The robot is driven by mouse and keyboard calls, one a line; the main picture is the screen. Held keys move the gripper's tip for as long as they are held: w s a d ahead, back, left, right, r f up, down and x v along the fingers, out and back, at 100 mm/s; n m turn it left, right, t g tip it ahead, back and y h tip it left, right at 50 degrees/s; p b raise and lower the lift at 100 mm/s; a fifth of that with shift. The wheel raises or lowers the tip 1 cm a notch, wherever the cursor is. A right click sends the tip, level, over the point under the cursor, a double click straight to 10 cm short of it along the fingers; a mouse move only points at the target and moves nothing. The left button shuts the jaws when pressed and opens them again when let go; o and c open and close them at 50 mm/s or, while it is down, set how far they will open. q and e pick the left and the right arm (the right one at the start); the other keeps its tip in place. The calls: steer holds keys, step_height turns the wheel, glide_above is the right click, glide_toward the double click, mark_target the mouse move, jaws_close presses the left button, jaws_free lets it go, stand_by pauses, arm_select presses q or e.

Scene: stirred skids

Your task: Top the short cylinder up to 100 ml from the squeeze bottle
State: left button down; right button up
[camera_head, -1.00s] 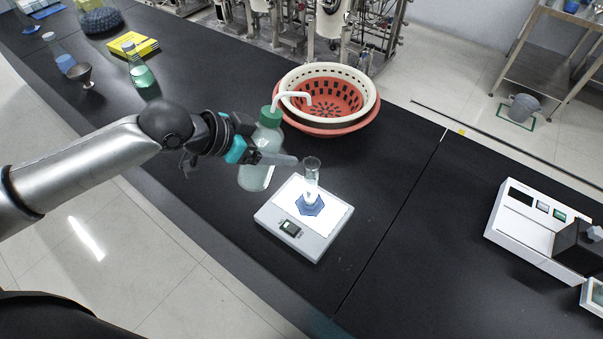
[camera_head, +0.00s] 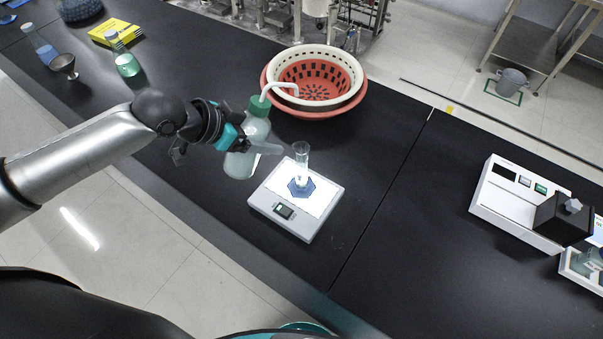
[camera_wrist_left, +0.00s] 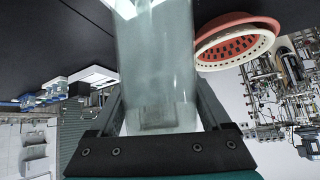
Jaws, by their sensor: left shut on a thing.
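The squeeze bottle (camera_head: 240,163) is translucent, with a green cap and a bent white spout. It stands upright, or nearly so, just left of the scale. My left gripper (camera_head: 262,146) is shut on it; in the left wrist view the bottle (camera_wrist_left: 157,75) fills the space between the fingers (camera_wrist_left: 165,125). The short cylinder (camera_head: 301,163) is clear glass with a blue hexagonal foot and stands upright on the white scale (camera_head: 268,203). The spout tip lies to the left of and behind the cylinder's mouth, apart from it. The liquid level in the cylinder is too small to read. My right gripper is not in view.
A cream and red basket (camera_head: 318,82) stands behind the bottle. A white instrument (camera_head: 505,205) sits at the right. A green flask (camera_head: 127,64), a yellow box (camera_head: 116,33) and a metal funnel cup (camera_head: 64,66) stand at the far left. The bench right of the scale is clear.

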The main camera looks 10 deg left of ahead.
arm_select(q)
steer(key=shift+s+a+g+y, duration=0.15)
steer(key=shift+a+g+y, duration=0.15)
steer(key=shift+g, duration=0.1)
stand_by(0.5)
steer(key=shift+s+a+f+g+y, duration=0.15)
steer(key=shift+g+y, duration=0.15)
steer(key=shift+y, duration=0.2)
steer(key=shift+s+a+g+y, duration=0.15)
steer(key=shift+a+g+y, duration=0.05)
steer(key=shift+g+y, duration=0.1)
stand_by(0.3)
steer(key=shift+s+a+f+g+y, duration=0.1)
steer(key=shift+a+g+y, duration=0.15)
steer(key=shift+y, duration=0.25)
